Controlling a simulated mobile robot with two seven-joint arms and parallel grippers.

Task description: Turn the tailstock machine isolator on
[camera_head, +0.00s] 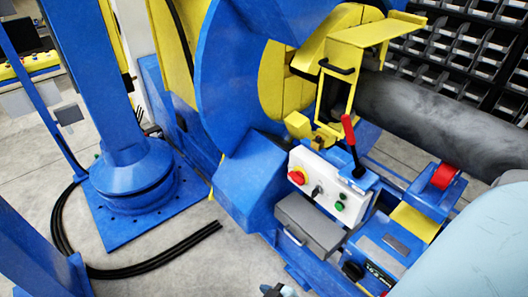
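The isolator is a red rotary knob on a yellow plate (297,176), at the left end of a white control panel (327,183) in the middle of the head view. The knob's exact setting is too small to read. A dark selector (317,190) and a green button (340,206) sit to its right on the same panel. A small dark piece at the bottom edge, well below the panel, looks like the tip of my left gripper (277,290); its opening cannot be told. My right gripper is out of view. No gripper touches the isolator.
A red-handled lever (350,135) stands upright behind the panel. A grey box (309,224) juts out below it. My pale blue arm link covers the lower right. A blue column (115,110) stands at left, with black cables (150,266) on the floor.

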